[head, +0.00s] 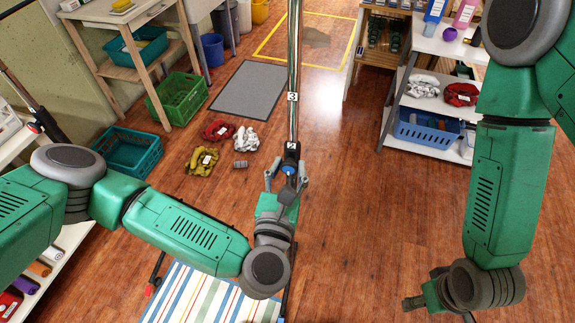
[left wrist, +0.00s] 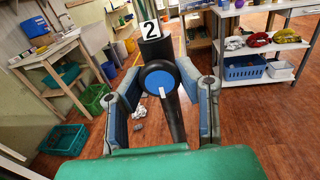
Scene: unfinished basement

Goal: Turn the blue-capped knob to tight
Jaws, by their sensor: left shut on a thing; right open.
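The blue-capped knob (head: 289,169) sits on a black clamp on an upright chrome pole, below the white labels "3" and "2". In the left wrist view the knob (left wrist: 160,79) is a black disc with a blue centre, and a short white mark points down on the cap. My left gripper (head: 286,180) is shut on the knob, with one blue-grey finger on each side of it in the left wrist view (left wrist: 162,100). My right gripper (head: 414,303) is low at the right, apart from the pole; its fingers are small and hard to make out.
Cloth bundles, a teal basket (head: 133,150), a green crate (head: 178,98) and a grey mat (head: 250,90) are on the floor at left. A white shelf (head: 425,148) stands at right. The wood floor between is clear.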

